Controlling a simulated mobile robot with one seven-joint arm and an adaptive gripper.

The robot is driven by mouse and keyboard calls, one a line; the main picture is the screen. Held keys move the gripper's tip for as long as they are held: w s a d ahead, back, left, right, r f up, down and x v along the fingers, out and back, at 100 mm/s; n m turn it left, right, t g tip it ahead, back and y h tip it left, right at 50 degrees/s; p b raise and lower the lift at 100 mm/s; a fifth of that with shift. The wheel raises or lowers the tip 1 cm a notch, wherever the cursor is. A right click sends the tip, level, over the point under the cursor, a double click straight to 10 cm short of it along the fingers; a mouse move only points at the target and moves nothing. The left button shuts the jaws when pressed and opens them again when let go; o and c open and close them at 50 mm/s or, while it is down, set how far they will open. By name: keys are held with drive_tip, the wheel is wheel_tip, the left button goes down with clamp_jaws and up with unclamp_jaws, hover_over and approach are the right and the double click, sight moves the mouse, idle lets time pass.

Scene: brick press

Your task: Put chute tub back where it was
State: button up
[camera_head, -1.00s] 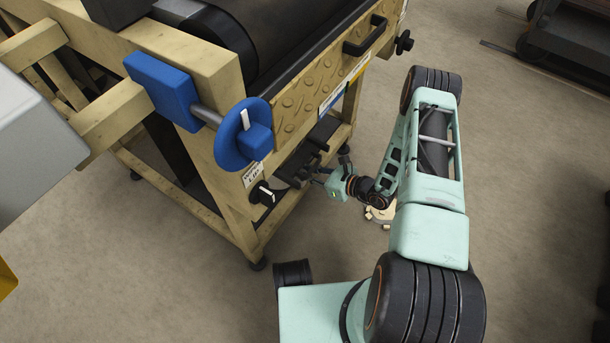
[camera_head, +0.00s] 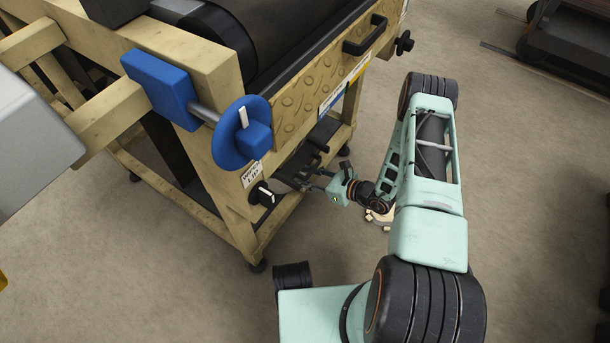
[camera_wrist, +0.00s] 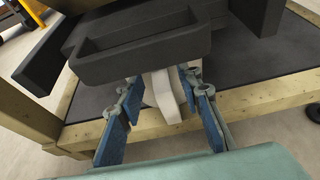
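A dark open-topped tub (camera_wrist: 140,50), which looks like the chute tub, sits just ahead of my gripper in the wrist view. A pale, handle-like piece (camera_wrist: 163,92) stands below its near wall. My gripper (camera_wrist: 162,84) has its blue-padded fingers apart on either side of this piece, with a visible gap at the left. I cannot tell whether the right finger touches it. In the head view my gripper (camera_head: 312,179) is low at the press's near side, by dark parts under the frame. The tub is hard to make out there.
The tan press frame (camera_head: 207,165) stands at left, with a blue handwheel (camera_head: 240,133) and a black knob (camera_head: 262,194) on it. A dark shelf (camera_wrist: 275,108) with a wooden edge lies below the tub.

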drive_tip(key=p+v, duration=0.3)
drive_tip(key=v, duration=0.9)
drive_tip(key=shift+r, duration=0.1)
